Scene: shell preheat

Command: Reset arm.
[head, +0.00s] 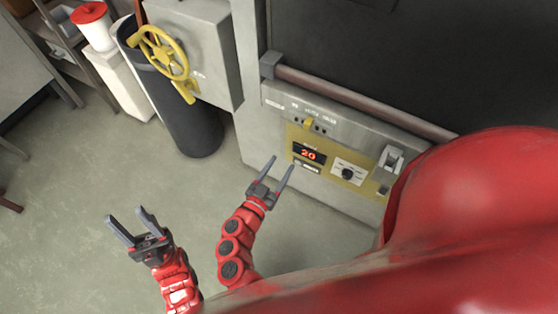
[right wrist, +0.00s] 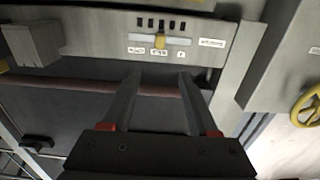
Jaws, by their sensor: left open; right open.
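My left gripper (head: 127,215) is at the lower left of the head view, open and empty above the bare floor. My right gripper (head: 282,164) is near the middle, open and empty in front of the grey machine's control panel (head: 371,186). It does not appear to touch the panel. In the right wrist view its two fingers (right wrist: 159,80) stand apart with nothing between them, below a yellow slider (right wrist: 160,41) in the picture.
The panel has a red display (head: 308,154) reading 20, a dial (head: 347,172) and a switch (head: 390,159). A reddish bar (head: 360,107) runs above it. A yellow handwheel (head: 164,52), a dark cylinder (head: 185,125) and a red-lidded container (head: 95,30) stand left. Floor (head: 80,180) is clear.

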